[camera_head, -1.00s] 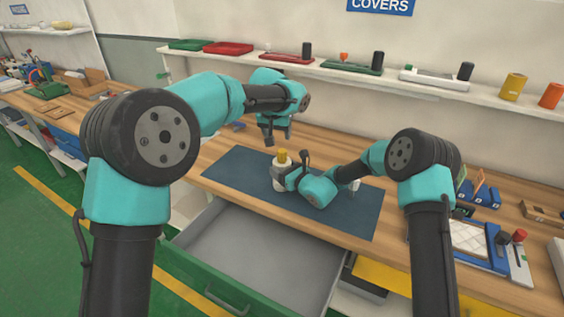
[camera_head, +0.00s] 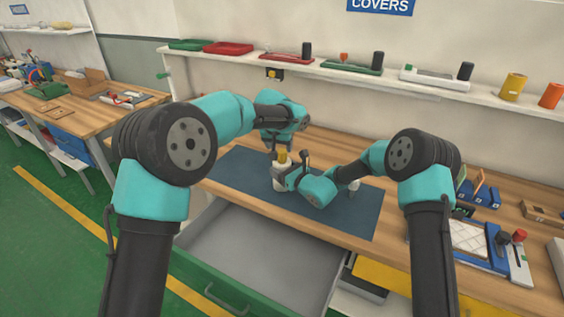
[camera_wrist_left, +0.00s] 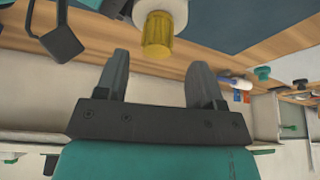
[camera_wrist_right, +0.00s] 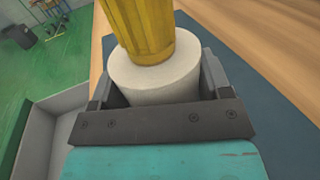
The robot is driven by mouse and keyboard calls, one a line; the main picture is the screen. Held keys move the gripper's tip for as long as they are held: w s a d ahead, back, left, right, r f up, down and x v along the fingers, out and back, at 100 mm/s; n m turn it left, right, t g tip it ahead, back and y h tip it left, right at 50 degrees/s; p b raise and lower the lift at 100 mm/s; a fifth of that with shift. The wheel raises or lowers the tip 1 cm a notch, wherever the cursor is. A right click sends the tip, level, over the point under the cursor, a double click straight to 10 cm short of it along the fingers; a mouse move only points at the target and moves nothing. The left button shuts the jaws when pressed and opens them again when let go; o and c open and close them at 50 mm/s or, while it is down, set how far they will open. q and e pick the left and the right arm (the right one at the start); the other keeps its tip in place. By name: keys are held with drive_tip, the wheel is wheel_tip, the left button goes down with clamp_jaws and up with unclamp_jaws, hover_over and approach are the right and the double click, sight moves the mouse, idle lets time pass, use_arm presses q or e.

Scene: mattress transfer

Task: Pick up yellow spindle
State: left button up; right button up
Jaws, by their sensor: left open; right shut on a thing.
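The yellow spindle (camera_head: 282,156) stands upright on top of a white cylinder (camera_head: 279,184) over the blue mat (camera_head: 345,213). My right gripper (camera_wrist_right: 155,72) is shut around the white cylinder, just below the yellow spindle, which fills the top of the right wrist view (camera_wrist_right: 143,25). My left gripper (camera_head: 281,147) is open and empty, close to the spindle's top in the head view. In the left wrist view the yellow spindle (camera_wrist_left: 157,38) lies ahead, between the lines of the two open fingers (camera_wrist_left: 158,62) and apart from them. The spindle's lower end is hidden.
An open grey drawer (camera_head: 250,243) with a green front (camera_head: 205,268) lies below the table's front edge. A shelf (camera_head: 340,72) with coloured covers and dark cylinders runs along the back wall. A blue rack (camera_head: 481,193) stands at the right. The mat's right side is clear.

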sight(282, 151)
use_arm(q)
drive_tip(key=shift+x, duration=2.55)
drive_tip(key=shift+d, duration=0.15)
drive_tip(key=shift+c, duration=0.2)
drive_tip(key=c, duration=1)
